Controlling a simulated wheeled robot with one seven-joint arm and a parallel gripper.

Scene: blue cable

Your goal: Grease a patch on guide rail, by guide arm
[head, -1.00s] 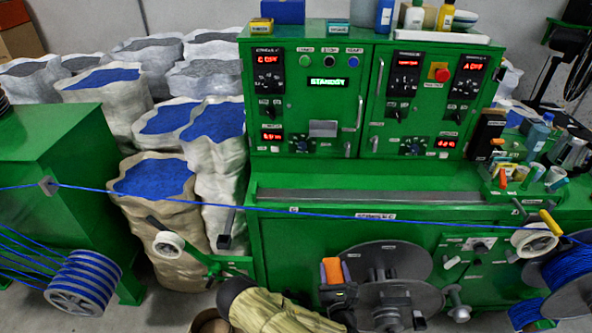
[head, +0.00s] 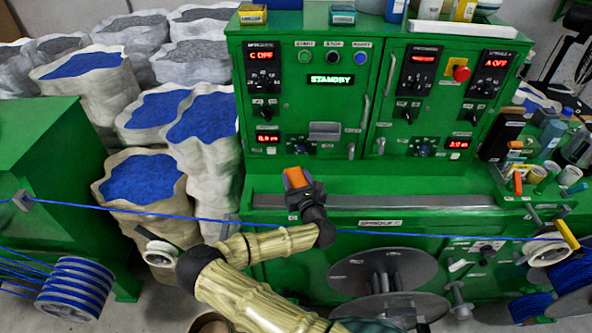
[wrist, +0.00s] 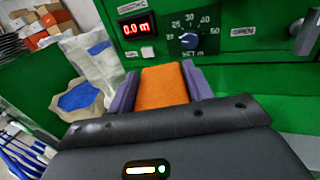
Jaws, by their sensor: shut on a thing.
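My gripper (head: 299,187) is shut on an orange block (wrist: 162,88), which sits between its two purple fingers in the wrist view. In the head view the orange block (head: 295,177) is raised in front of the green machine, near the left part of a long grey rail (head: 420,201), which looks like the guide rail. I cannot tell whether it touches the rail. My arm hides part of the rail. Arms with white rollers stand at the lower left (head: 160,252) and at the right (head: 546,250); the right one has a yellow handle. No grease patch is distinguishable.
A blue cable (head: 420,237) runs across the machine's front, passing by my arm. Grey reels (head: 378,271) sit below it. Sacks of blue granules (head: 145,178) stand at left. Bottles and tools (head: 545,150) crowd the right. The control panel (head: 330,80) rises behind the rail.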

